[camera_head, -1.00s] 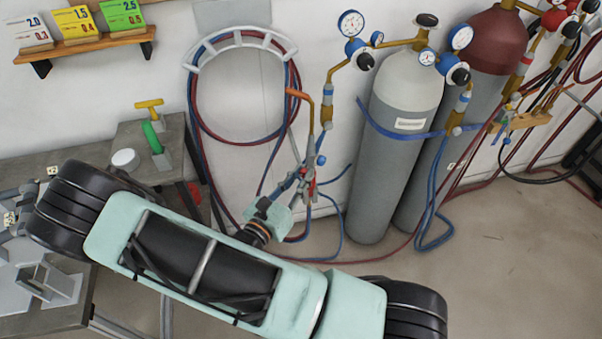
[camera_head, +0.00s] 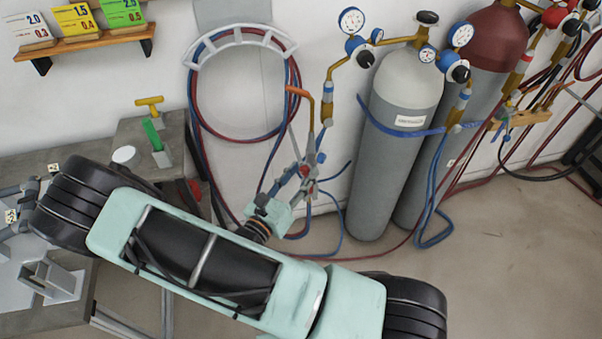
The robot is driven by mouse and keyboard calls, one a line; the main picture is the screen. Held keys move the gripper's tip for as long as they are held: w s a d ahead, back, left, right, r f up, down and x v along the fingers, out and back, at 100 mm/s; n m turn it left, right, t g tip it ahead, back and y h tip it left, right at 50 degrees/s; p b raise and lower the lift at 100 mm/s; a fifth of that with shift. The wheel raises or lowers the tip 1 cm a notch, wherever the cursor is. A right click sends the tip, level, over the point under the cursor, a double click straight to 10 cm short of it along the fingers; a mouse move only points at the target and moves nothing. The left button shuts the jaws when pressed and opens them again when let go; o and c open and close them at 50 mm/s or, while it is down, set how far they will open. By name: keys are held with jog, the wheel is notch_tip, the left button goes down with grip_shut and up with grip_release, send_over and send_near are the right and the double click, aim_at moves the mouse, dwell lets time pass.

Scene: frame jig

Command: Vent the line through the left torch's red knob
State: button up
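My gripper (camera_head: 297,174) reaches up from lower left to the lower end of the torch. Its fingertips overlap the red parts; contact and finger opening are too small to tell.
Red and blue hoses hang on a white rack (camera_head: 240,40) behind the torch. A grey cylinder (camera_head: 385,160) with gauges stands close on the right, a maroon-topped one (camera_head: 497,40) beyond it. Another torch holder (camera_head: 530,117) is farther right. A workbench (camera_head: 60,318) is at left.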

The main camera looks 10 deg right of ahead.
jog(key=v, duration=1.2)
dwell(0.3)
